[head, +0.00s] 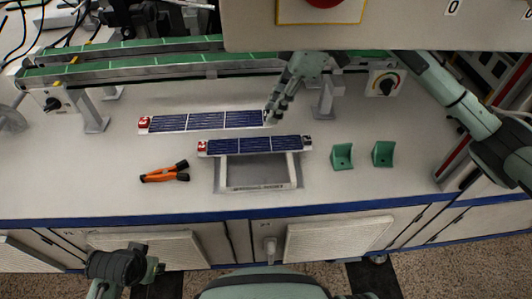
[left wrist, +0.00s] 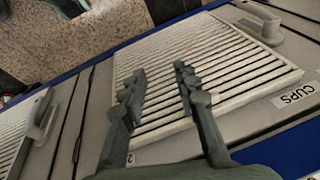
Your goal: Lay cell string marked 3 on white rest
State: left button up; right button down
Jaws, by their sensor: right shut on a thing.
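One blue cell string (head: 206,121) with a red left end tag lies at the back, white edging showing beneath it. Another blue cell string (head: 255,145) lies in front, across the top of a white frame (head: 257,187). Both red tags carry a white mark, too small to read surely. My right gripper (head: 270,117) is at the right end of the back string and shut on it; its fingertips partly hide that end. My left gripper (left wrist: 160,72) is open and empty in the left wrist view, above a slatted cabinet door, away from the strings.
Orange-handled pliers (head: 165,172) lie left of the white frame. Two green brackets (head: 343,156) (head: 383,153) stand to its right. A green-topped conveyor rail (head: 150,62) crosses behind. An overhead beige panel (head: 400,25) hangs at upper right. The bench's front strip is clear.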

jog(key=s+d+f, duration=0.1)
jog(key=d+f, duration=0.2)
jog(key=s+d+f, duration=0.2)
jog(key=d+f, duration=0.1)
jog(key=d, duration=0.1)
jog(key=s+d+f, duration=0.2)
jog(key=d+f, duration=0.1)
jog(key=f, duration=0.1)
jog(key=shift+d+b, duration=0.25)
jog(key=shift+b, duration=0.15)
jog(key=shift+f, duration=0.35)
pick_arm(q)
notch_tip(320, 180, up, 2)
jog(key=shift+d, duration=0.1)
pick_arm(e)
jog(key=shift+f, duration=0.1)
